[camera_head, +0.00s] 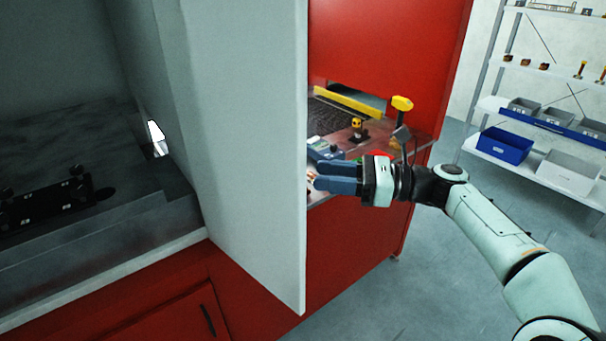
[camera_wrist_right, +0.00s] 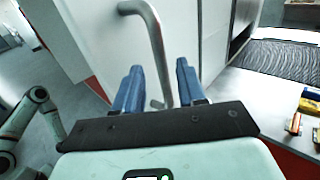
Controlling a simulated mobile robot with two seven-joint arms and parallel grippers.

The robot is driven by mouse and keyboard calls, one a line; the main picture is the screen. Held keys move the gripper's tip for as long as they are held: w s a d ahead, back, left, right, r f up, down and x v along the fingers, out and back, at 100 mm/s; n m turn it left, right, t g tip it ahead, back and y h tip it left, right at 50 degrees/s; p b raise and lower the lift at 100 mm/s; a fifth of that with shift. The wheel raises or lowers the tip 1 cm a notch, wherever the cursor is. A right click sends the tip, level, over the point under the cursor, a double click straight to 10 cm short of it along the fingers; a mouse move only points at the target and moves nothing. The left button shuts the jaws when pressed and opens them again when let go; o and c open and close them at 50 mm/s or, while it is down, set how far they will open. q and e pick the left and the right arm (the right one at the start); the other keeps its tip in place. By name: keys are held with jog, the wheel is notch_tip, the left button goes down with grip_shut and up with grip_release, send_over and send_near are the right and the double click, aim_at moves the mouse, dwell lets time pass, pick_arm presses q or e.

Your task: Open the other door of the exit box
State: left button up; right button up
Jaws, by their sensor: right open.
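The exit box stands at left in the head view, with its dark interior (camera_head: 60,150) in sight. A pale grey door panel (camera_head: 250,120) stands out from the box toward me, swung out past the red base. In the right wrist view a curved metal handle (camera_wrist_right: 156,45) is fixed on a white door face (camera_wrist_right: 95,35). My right gripper (camera_head: 325,178) is just right of the panel's edge in the head view. Its blue fingers (camera_wrist_right: 160,82) are open, with the handle bar between them in the wrist view; contact is unclear. My left gripper is out of view.
A black wheeled item (camera_head: 50,200) lies inside the box. Right of the panel are a mesh belt (camera_head: 330,118) and small tools on a ledge. Shelving with bins (camera_head: 505,146) stands at the far right. The floor (camera_head: 400,290) in front is clear.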

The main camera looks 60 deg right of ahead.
jog(key=v, duration=0.5)
jog(key=shift+s+d, duration=0.15)
jog(key=shift+s, duration=0.2)
